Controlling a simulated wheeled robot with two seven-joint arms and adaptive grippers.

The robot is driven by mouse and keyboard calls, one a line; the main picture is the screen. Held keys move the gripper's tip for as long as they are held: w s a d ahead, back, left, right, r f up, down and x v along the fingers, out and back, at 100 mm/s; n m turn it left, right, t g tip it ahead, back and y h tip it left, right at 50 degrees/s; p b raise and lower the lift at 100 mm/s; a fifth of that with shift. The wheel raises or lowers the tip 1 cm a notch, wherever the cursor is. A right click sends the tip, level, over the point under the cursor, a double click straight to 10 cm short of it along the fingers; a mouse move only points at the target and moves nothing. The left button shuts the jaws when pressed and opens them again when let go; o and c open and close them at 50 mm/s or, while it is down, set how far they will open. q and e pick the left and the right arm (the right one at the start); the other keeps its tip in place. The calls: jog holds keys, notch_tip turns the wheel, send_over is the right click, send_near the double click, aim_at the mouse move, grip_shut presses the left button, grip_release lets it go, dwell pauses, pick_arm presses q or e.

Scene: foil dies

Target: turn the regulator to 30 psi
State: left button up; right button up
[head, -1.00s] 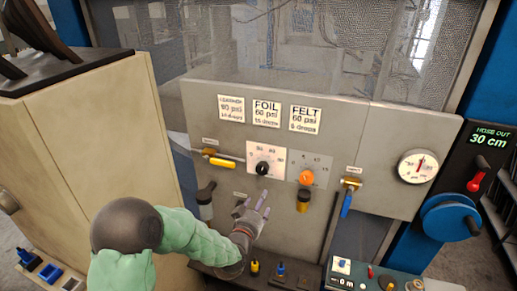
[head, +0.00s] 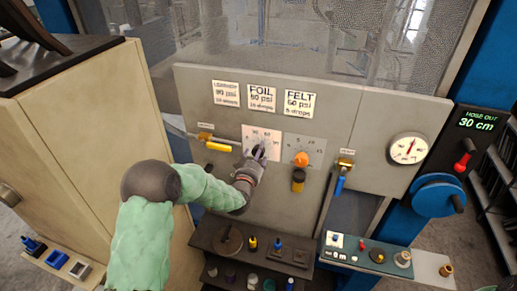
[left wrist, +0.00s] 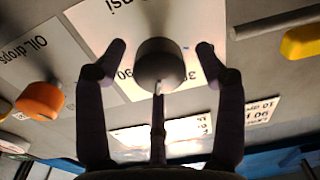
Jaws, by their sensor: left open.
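The regulator is a dark round knob (left wrist: 158,62) with a pale pointer mark, on a white dial plate (head: 262,136) marked in psi. In the left wrist view the plate is upside down, with 90 and a partly covered 30 beside the knob. My left gripper (head: 259,153) is at the knob and hides most of it in the head view. In the left wrist view my left gripper (left wrist: 161,48) is open, one finger on each side of the knob, with gaps between. My right gripper is not in view.
An orange oil drops knob (head: 301,159) sits right of the dial. A yellow-handled valve (head: 218,146) is on the left and a blue-handled valve (head: 341,180) on the right. A round gauge (head: 408,148) is further right. A dark shelf (head: 215,240) with small items lies below.

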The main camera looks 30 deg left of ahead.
pick_arm(q)
jog(key=shift+x, duration=1)
jog(key=c, duration=1.1)
jog(key=shift+a+r, duration=0.1)
jog(key=shift+r, duration=0.05)
jog(key=shift+c, duration=0.3)
